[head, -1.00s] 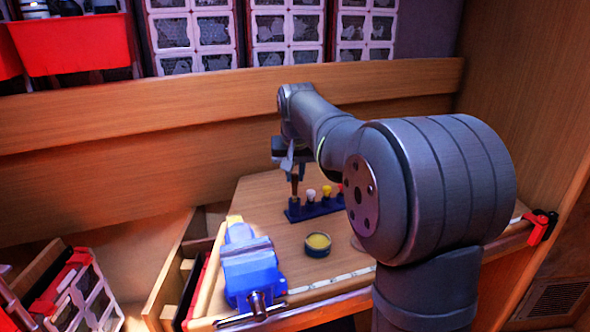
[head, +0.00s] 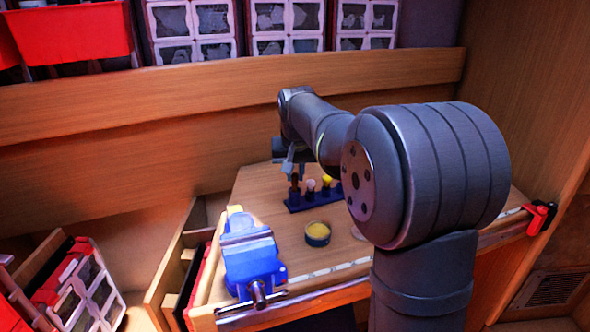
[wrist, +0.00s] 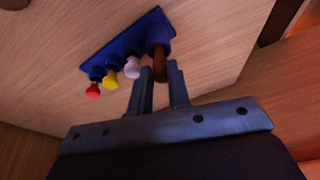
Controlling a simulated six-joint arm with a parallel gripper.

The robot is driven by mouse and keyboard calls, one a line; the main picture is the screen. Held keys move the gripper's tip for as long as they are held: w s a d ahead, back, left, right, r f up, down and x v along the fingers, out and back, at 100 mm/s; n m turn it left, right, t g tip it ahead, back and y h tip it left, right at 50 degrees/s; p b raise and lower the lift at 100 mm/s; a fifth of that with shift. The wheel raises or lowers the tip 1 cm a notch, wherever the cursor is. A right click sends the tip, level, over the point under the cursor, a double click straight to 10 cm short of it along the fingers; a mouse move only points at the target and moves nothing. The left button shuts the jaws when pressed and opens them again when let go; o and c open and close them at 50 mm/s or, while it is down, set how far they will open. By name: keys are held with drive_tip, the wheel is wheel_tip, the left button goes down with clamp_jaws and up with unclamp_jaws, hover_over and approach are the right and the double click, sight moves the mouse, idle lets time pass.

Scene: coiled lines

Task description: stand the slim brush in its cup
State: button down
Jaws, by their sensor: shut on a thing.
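The slim brush (wrist: 160,68) shows as a dark brown stick, upright, at the end cup of a blue rack; it also shows in the head view (head: 294,183). My gripper (wrist: 162,75) is shut on it, one finger on each side. The blue cup (wrist: 159,35) is at the rack's end, and the brush's far end meets its mouth. How deep the brush sits inside is hidden.
The blue rack (head: 322,200) also holds white (wrist: 132,68), yellow (wrist: 110,80) and red (wrist: 93,91) knobbed items in a row beside the brush. A round yellow-topped tin (head: 317,233) and a blue vise (head: 250,260) stand nearer the front. Bare bench lies around the rack.

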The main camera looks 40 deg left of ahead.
drive_tip(key=shift+f, duration=0.1)
drive_tip(key=c, duration=1.3)
unclamp_jaws()
drive_tip(key=shift+r, duration=3.05)
drive_tip(key=shift+r, duration=0.1)
drive_tip(key=v, duration=1.7)
drive_tip(key=shift+s, duration=0.15)
